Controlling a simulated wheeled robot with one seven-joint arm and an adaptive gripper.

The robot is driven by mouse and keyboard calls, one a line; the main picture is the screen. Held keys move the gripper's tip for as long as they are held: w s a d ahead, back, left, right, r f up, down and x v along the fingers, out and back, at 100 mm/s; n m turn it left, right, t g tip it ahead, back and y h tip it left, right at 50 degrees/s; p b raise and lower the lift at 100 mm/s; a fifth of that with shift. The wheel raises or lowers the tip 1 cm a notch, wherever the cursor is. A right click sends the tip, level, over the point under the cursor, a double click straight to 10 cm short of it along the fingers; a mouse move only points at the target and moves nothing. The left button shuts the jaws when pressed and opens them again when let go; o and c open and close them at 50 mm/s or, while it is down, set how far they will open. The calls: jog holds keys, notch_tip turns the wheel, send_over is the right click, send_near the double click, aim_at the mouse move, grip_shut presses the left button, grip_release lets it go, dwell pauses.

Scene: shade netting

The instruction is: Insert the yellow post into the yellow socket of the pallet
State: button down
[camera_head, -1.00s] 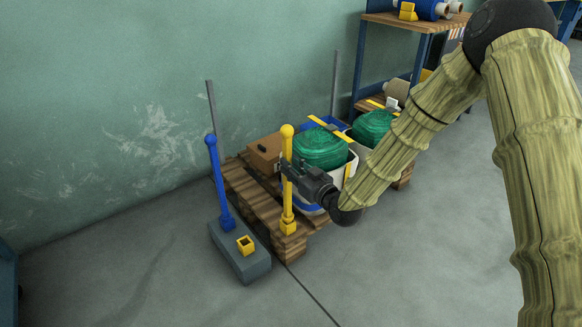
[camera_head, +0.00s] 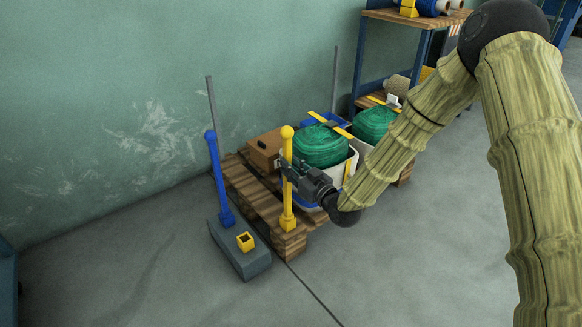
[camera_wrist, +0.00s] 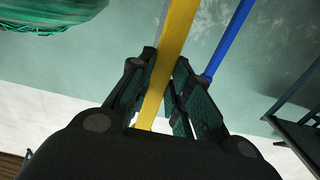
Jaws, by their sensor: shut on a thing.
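The yellow post (camera_head: 287,170) stands upright at the near corner of the wooden pallet (camera_head: 255,206), with a round knob on top. My gripper (camera_head: 286,166) is shut on the post at about mid-height, from the right side. In the wrist view the yellow post (camera_wrist: 172,50) passes between the fingers. At its foot is the wider yellow socket (camera_head: 288,223) on the pallet corner. The post's lower end meets the socket, but how deep it sits cannot be told. The wrist view does not show the socket.
A grey block (camera_head: 238,256) in front carries an empty yellow holder (camera_head: 246,242) and a blue post (camera_head: 218,180). Green netting (camera_head: 320,146) in a white bin and a brown box (camera_head: 264,151) stand behind the yellow post. Floor in front is clear.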

jog(key=c, duration=1.3)
grip_release()
jog(key=shift+o, duration=0.2)
jog(key=shift+f, duration=0.1)
jog(key=v, duration=1.2)
jog(key=shift+s, duration=0.1)
